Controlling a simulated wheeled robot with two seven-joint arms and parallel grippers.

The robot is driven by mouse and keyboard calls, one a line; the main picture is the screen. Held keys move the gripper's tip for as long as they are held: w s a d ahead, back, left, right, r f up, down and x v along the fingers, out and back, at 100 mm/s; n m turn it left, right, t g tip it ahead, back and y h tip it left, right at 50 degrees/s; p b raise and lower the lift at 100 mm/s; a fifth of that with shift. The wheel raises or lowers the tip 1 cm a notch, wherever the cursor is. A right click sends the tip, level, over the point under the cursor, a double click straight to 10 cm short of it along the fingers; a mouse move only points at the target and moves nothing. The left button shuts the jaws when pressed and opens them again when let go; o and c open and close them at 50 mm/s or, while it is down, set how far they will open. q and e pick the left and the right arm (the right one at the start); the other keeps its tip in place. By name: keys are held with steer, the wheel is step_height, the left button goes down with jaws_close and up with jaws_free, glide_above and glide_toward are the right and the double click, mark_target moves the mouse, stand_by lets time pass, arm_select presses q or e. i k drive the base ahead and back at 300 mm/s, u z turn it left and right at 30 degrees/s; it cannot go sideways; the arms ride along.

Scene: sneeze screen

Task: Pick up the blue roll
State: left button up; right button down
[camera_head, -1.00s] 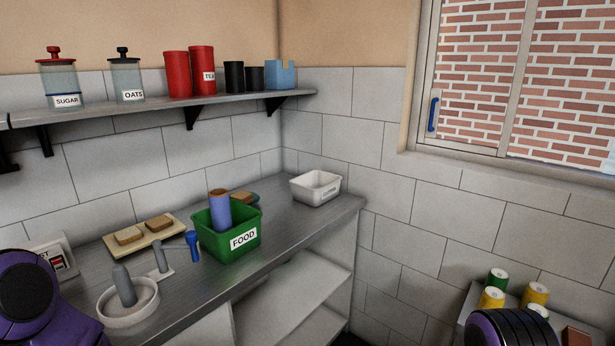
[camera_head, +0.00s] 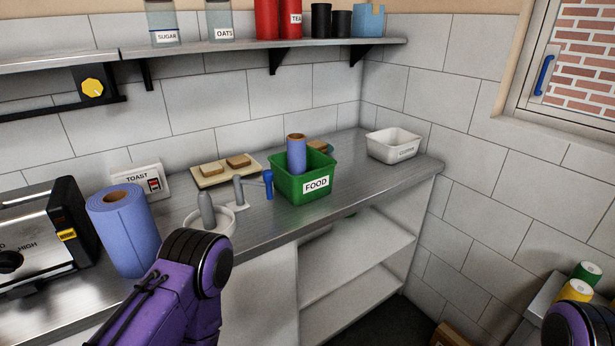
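A large blue roll (camera_head: 125,232) stands upright on the counter at the left, beside the toaster. A second, narrower blue roll (camera_head: 296,156) with a brown top stands upright in the green FOOD bin (camera_head: 318,186). Part of my purple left arm shows at the bottom, in front of the large roll's lower right side. A little of my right arm shows at the bottom right corner. Neither gripper's fingers are in view.
A white dish (camera_head: 222,225), a bread board (camera_head: 209,180) and a white tub (camera_head: 393,148) are also on the counter. A shelf (camera_head: 200,50) runs above.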

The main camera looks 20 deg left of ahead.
mark_target(122, 218)
steer(key=z, duration=1)
steer(key=k, duration=1.3)
steer(key=u, duration=1.5)
steer(key=i, duration=0.5)
